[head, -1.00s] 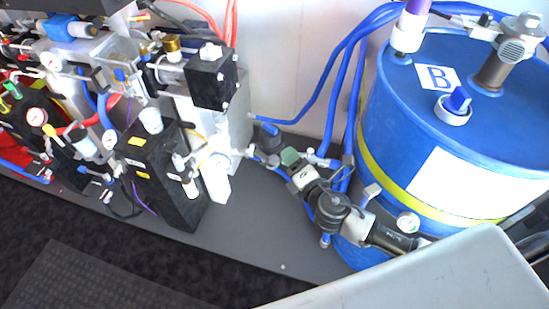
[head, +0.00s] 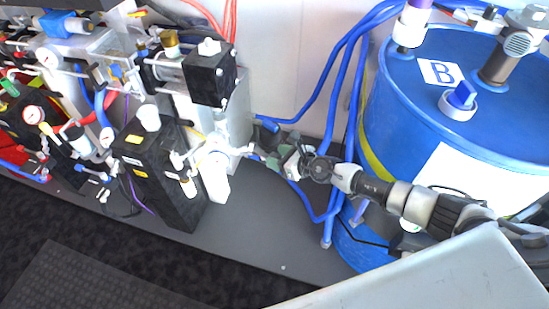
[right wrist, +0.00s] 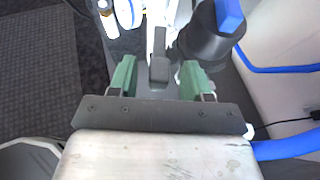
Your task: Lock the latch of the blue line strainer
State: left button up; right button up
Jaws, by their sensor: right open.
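The blue line strainer (head: 266,125) is a dark body with a blue top, to the right of the white filter housing. In the head view my right gripper (head: 276,149) is close in front of it and partly hides it. In the right wrist view the strainer shows as a dark grey cylinder with a blue top (right wrist: 206,42), just beyond the right finger. My green fingers (right wrist: 158,80) are apart. A dark grey lever, seemingly the latch (right wrist: 160,68), stands between them with a gap on both sides. I cannot tell whether it is locked. My left gripper is out of view.
A large blue drum (head: 395,130) marked B stands at the right, close behind my right arm. Blue hoses (head: 340,90) run between drum and wall. A black box (head: 158,175) and valve equipment stand at the left. The grey shelf front (head: 265,225) is clear.

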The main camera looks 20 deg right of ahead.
jog(key=shift+x, duration=0.85)
jog(key=shift+c, duration=0.5)
